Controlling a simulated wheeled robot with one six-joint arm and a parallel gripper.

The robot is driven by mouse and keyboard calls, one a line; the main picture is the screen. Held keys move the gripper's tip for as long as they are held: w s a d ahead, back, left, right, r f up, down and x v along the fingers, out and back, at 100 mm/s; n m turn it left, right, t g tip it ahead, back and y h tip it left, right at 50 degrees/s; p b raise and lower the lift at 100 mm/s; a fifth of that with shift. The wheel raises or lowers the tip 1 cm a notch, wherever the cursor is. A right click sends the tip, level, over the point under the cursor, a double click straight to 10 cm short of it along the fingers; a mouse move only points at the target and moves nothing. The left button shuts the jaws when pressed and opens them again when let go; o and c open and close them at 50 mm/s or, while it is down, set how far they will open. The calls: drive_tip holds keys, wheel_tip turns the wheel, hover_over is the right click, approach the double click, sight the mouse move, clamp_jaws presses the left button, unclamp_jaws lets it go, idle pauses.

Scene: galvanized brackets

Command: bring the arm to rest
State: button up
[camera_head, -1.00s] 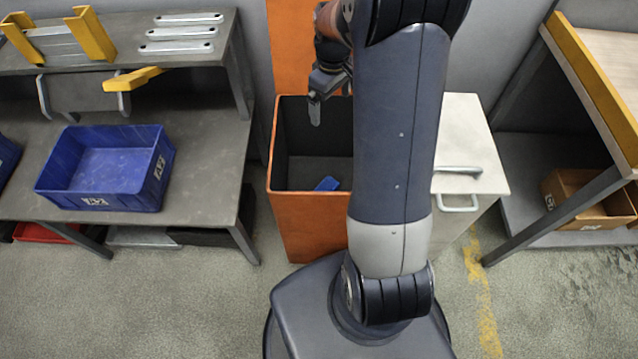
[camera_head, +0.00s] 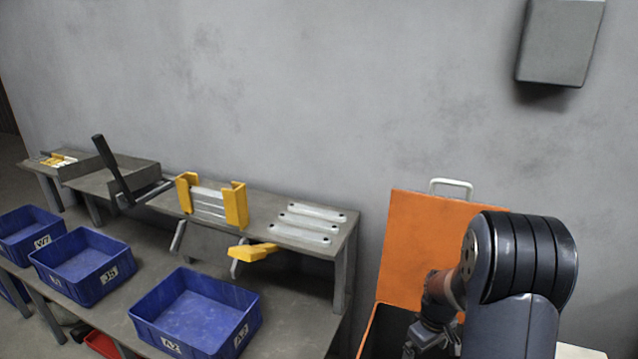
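My gripper (camera_head: 432,344) is at the lower right of the head view, in front of the orange bin (camera_head: 385,335) and its raised orange lid (camera_head: 425,225). Its fingers point down and are partly cut off by the bottom edge. I see nothing held in it, but I cannot tell whether the fingers are open or shut. My arm is bent, with its dark elbow (camera_head: 520,258) high at the right, hiding part of the lid. The inside of the bin is mostly out of view.
A grey bench stands at the left with blue bins (camera_head: 195,315) on it. Its raised shelf holds galvanized brackets (camera_head: 308,222), a yellow fixture (camera_head: 235,205) and a black-handled lever tool (camera_head: 112,165). A yellow piece (camera_head: 252,251) juts out at the shelf's front. A grey box (camera_head: 560,42) hangs on the wall.

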drive_tip(key=shift+r+p, duration=1.05)
drive_tip(key=shift+r, duration=0.85)
